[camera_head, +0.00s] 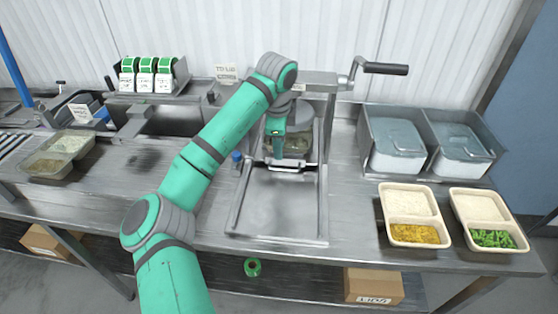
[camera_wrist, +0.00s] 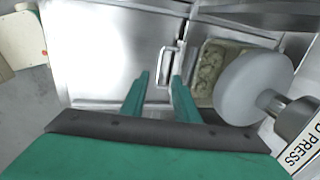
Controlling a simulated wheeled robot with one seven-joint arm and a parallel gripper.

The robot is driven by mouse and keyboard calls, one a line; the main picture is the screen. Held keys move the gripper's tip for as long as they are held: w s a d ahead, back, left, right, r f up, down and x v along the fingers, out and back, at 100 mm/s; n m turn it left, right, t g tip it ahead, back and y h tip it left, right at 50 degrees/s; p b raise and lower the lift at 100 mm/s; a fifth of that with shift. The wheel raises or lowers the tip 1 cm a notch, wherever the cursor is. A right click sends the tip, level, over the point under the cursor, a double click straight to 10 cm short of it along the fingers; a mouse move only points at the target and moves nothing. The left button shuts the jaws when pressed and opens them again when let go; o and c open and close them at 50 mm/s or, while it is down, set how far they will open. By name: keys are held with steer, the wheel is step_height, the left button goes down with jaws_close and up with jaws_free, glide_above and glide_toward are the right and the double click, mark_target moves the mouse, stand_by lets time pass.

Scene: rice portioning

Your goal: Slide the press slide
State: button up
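The press slide (camera_head: 292,167) has a bar handle at its front, at the back of the flat metal bed (camera_head: 275,208). In the wrist view the handle (camera_wrist: 164,66) is a pale loop beside a compartment of lumpy, greenish-beige food (camera_wrist: 208,68). The round grey press plate (camera_wrist: 250,88) is over that side. My gripper (camera_wrist: 160,76) is open, its two green fingers on either side of the handle's near end. Whether they touch it, I cannot tell. In the head view my gripper (camera_head: 290,158) points down at the handle, and my arm hides part of the press.
A crank handle (camera_head: 385,68) sticks out at the press's upper right. Two lidded metal bins (camera_head: 428,145) stand right of the press, with two filled trays (camera_head: 413,214) (camera_head: 488,219) in front. Another tray (camera_head: 57,155) is at the left. The metal bed in front is clear.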

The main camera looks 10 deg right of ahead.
mark_target(280, 169)
steer(key=f, duration=0.3)
steer(key=w+f, duration=0.1)
steer(key=f, duration=0.2)
steer(key=w+f, duration=0.1)
steer(key=f, duration=0.2)
steer(key=shift+d+f, duration=0.2)
steer(key=shift+d, duration=0.05)
steer(key=shift+s+d, duration=0.1)
steer(key=shift+s, duration=0.1)
steer(key=shift+c, duration=0.7)
jaws_close()
